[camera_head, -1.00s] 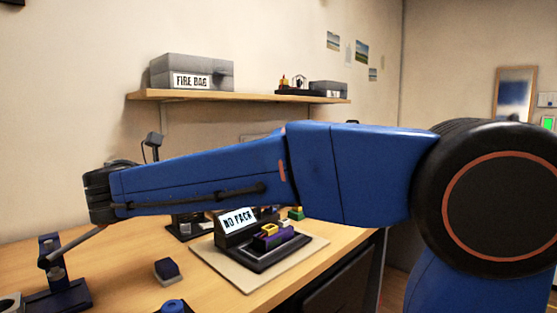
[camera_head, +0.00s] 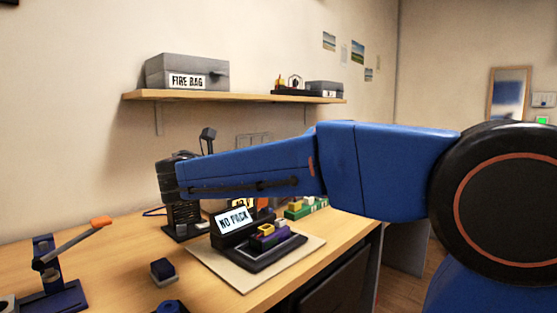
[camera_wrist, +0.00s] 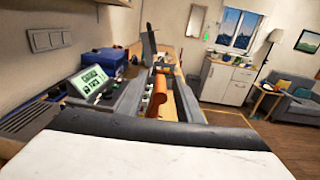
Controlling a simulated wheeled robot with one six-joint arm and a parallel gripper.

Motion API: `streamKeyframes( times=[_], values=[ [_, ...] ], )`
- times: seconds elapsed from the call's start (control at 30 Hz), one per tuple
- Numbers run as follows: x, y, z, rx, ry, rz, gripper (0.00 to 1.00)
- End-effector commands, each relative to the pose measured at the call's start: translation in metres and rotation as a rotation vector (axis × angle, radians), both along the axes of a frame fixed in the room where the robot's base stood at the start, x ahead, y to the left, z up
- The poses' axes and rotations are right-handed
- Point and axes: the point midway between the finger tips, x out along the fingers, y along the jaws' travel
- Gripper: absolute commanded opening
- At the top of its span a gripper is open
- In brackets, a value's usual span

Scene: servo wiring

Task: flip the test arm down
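The test arm (camera_head: 75,240) is a grey lever with an orange grip, on a dark blue stand (camera_head: 60,296) at the left of the bench in the head view. It slants upward to the right from its pivot. My wrist's black end is up and to the right of the orange grip in that view, apart from it; the fingers are hidden there. In the wrist view my gripper (camera_wrist: 158,100) has two grey fingers with a gap between them. An orange cylinder (camera_wrist: 158,88), which looks like the grip, shows in that gap; I cannot tell its distance. Nothing appears held.
A "NO PACK" display (camera_head: 234,220) stands on a pale mat (camera_head: 230,277) with a dark tray (camera_head: 275,252). A small dark block (camera_head: 163,270) lies left of the mat. A shelf (camera_head: 235,95) runs above. The bench between stand and block is clear.

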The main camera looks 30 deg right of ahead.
Motion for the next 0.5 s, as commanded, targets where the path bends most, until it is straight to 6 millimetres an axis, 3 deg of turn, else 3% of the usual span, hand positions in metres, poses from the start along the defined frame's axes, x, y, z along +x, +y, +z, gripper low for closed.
streamKeyframes(
  times=[0.2, 0.5],
  values=[
    [0.01, -0.026, 0.0, -0.001, 0.0, -0.003, 0.33],
    [0.017, -0.039, 0.0, -0.001, 0.001, 0.0, 0.33]
  ],
)
